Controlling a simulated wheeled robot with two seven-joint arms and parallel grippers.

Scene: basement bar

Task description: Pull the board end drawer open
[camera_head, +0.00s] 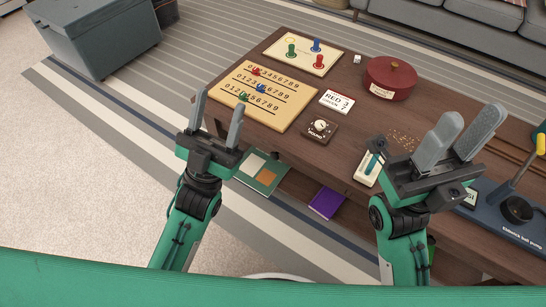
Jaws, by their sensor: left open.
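The brown wooden table (345,150) runs diagonally across the middle of the view, with the number board (285,107) and a cream board with colored pegs (328,62) at its far left end. A small dark knob (276,155) shows on the table's near side below the number board; the drawer's outline is too dark to make out, and I see no clear opening there. My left gripper (218,115) is open and empty, left of the knob and apart from it. My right gripper (472,116) is open and empty, in front of the table's right part and hiding some of it.
A red round pot (389,79), a score card (337,101) and a dial box (318,129) stand on the table. A green booklet (262,172) and a purple book (327,203) lie low beneath its edge.

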